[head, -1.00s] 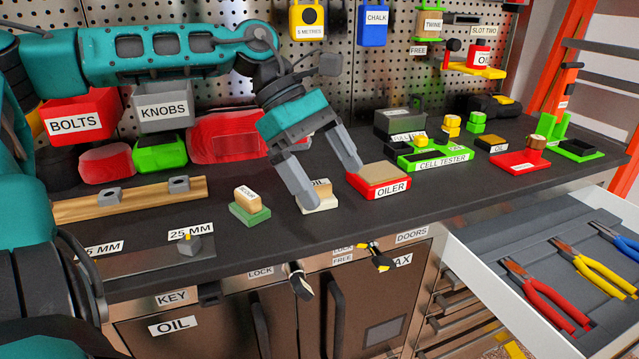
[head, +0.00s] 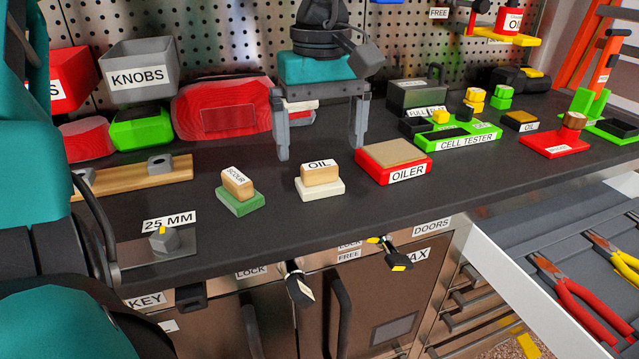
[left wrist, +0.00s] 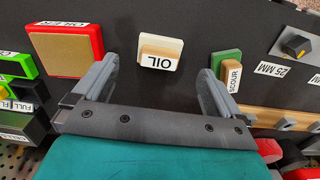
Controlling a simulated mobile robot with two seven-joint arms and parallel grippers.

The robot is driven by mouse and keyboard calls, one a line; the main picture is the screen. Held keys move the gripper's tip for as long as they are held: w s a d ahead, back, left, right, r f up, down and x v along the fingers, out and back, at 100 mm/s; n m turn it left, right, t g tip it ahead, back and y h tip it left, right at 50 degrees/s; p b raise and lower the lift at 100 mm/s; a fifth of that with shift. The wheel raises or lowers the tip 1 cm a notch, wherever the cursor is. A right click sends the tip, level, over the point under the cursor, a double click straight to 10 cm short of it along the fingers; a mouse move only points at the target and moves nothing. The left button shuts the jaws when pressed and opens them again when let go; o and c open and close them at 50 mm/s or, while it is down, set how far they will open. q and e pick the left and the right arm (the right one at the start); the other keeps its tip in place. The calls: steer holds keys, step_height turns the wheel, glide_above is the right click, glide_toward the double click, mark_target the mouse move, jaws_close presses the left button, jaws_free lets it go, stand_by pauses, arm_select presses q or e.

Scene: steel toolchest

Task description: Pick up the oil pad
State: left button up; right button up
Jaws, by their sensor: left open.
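The oil pad (head: 320,180) is a white base with a wooden block on top labelled OIL. It stands upright on the dark worktop, between the green scour pad (head: 238,190) and the red OILER tray (head: 392,165). My left gripper (head: 320,150) is open and empty, behind the oil pad and apart from it, fingers pointing down. In the left wrist view the oil pad (left wrist: 160,52) shows ahead of the gap between the two fingers (left wrist: 160,88). My right gripper is not in view.
The scour pad (left wrist: 229,72) and OILER tray (left wrist: 65,50) flank the oil pad closely. A green CELL TESTER tray (head: 468,140) stands to the right. The worktop in front of the oil pad is clear. An open drawer with pliers (head: 565,290) juts out at right.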

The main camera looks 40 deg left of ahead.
mark_target(320, 165)
arm_select(q)
steer(key=f, duration=0.3)
steer(key=f+b, duration=0.1)
steer(key=f, duration=0.2)
steer(key=shift+w+a, duration=0.1)
steer(key=shift+a, duration=0.1)
steer(key=shift+r, duration=0.15)
steer(key=c, duration=1.1)
steer(key=shift+c, duration=0.2)
step_height(320, 165, up, 20)
steer(key=p, duration=0.4)
